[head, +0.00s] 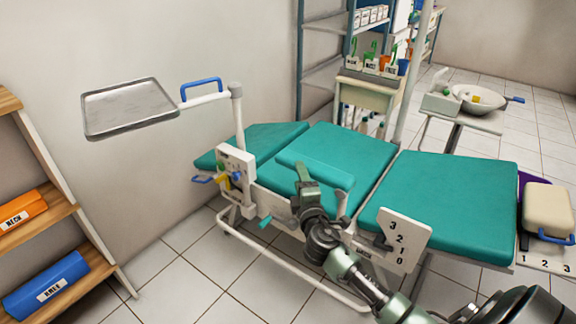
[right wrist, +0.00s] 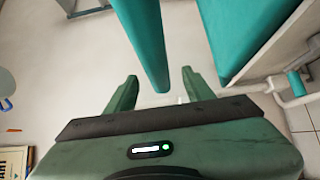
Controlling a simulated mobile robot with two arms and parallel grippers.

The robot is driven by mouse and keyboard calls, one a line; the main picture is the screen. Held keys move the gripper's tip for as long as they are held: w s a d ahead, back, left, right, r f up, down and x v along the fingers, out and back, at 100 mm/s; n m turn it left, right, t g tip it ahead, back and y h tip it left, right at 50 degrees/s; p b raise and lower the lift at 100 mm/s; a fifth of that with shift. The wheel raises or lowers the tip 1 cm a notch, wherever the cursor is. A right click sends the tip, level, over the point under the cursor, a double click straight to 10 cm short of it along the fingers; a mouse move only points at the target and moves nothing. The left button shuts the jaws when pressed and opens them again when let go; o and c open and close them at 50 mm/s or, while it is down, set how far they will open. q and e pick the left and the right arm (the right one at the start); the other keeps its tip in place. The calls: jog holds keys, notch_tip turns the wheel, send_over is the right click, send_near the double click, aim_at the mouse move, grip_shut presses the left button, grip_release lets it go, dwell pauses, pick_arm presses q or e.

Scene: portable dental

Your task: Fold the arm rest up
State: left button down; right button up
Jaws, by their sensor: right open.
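The arm rest (head: 328,174) is a narrow teal pad along the near side of the teal dental chair (head: 350,147) in the head view. It lies roughly level, on a white support. My right gripper (head: 303,172) is at the left part of the arm rest, hiding a bit of it. In the right wrist view the arm rest (right wrist: 143,40) reaches down between the two open green fingers of my right gripper (right wrist: 160,85). My left gripper is not in view.
A metal tray (head: 130,108) on a white arm stands at the left, beside a control box (head: 236,165). A numbered white plate (head: 395,238) is on the chair's near side. A wooden shelf (head: 45,215) stands at far left. Tiled floor (head: 190,272) is clear in front.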

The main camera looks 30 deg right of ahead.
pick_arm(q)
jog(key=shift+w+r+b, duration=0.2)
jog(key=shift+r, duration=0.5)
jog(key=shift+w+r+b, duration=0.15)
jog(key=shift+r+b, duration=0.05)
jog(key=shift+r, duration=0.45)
pick_arm(e)
jog(key=shift+x, duration=3.5)
jog(key=shift+r, duration=0.1)
grip_shut()
